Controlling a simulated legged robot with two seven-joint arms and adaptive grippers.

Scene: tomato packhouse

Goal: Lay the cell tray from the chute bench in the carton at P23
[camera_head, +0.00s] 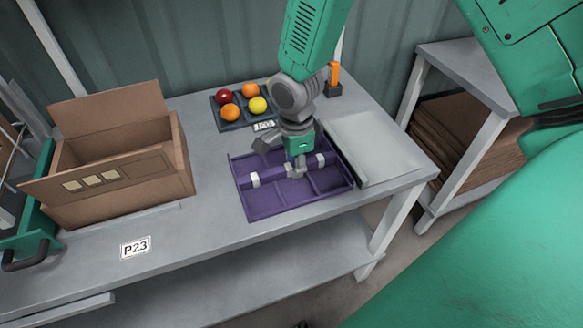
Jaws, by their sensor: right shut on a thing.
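The purple cell tray (244,196) has several shallow compartments and a raised bar with pale clips across its middle. It is at the right part of the grey bench, close to the front edge. My right gripper (296,170) comes down from above and is shut on the tray's middle bar. I cannot tell whether the tray rests on the bench or is just clear of it. The open cardboard carton (120,190) stands upright at the left of the bench, flaps up, behind the P23 label (135,248). The carton's floor is hidden. My left gripper is not in view.
A dark tray (234,126) with red, orange and yellow fruit sits behind the cell tray. A pale panel (380,146) lies to its right, and an orange-and-black item (334,80) stands at the back. A green-framed cart (38,225) borders the carton. The bench between carton and tray is clear.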

